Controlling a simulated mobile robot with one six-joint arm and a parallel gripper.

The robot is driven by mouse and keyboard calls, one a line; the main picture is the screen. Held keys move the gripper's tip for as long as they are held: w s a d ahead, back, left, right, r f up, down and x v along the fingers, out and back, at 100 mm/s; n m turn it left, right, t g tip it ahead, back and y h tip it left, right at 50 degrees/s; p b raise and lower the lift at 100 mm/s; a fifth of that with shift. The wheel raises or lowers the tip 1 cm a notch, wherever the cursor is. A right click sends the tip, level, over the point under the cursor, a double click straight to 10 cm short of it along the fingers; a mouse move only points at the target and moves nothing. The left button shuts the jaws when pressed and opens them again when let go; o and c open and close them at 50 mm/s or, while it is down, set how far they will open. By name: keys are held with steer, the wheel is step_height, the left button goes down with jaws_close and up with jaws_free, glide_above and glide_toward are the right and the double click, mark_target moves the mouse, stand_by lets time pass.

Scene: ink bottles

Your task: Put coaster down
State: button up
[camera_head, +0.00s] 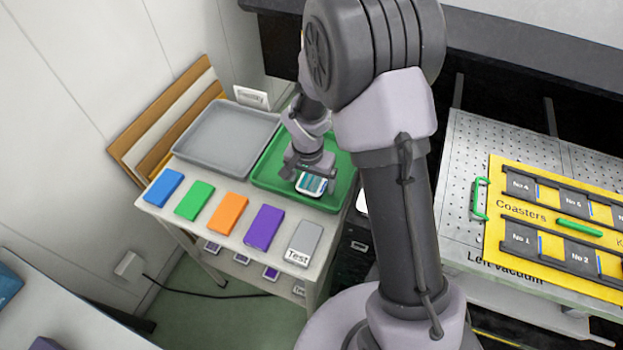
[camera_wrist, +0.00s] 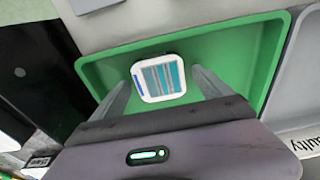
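The coaster (camera_head: 311,184) is a white rounded square with teal and grey stripes. It appears to lie flat in the green tray (camera_head: 342,190), near the tray's front side. My gripper (camera_head: 303,174) is low over the tray, just above and behind the coaster in the head view. In the wrist view the coaster (camera_wrist: 160,84) lies between the two fingers of my gripper (camera_wrist: 160,76), with a small gap on each side. The fingers stand apart and appear not to press on it. The green tray (camera_wrist: 240,62) shows around it.
A grey tray (camera_head: 225,135) stands empty left of the green one, with a small sign behind it. Blue, green, orange, purple and grey "Test" blocks (camera_head: 303,243) line the table's front edge. A yellow coaster rack (camera_head: 530,235) is at right.

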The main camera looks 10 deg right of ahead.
step_height(320, 180, up, 13)
steer(key=s+p, duration=0.1)
steer(key=p, duration=0.4)
step_height(320, 180, up, 7)
steer(key=t, duration=0.1)
glide_above(310, 188)
steer(key=s, duration=0.3)
steer(key=s+r+n+t+y, duration=0.1)
steer(key=s+r, duration=0.5)
steer(key=s, duration=0.2)
steer(key=s+a+r+n+t+y, duration=0.1)
steer(key=s+r+t, duration=0.1)
steer(key=s+r, duration=0.4)
steer(key=s, duration=0.3)
steer(key=shift+s+a+r+n+t+y, duration=0.2)
steer(key=shift+n+t+y, duration=0.1)
steer(key=shift+n+y, duration=0.1)
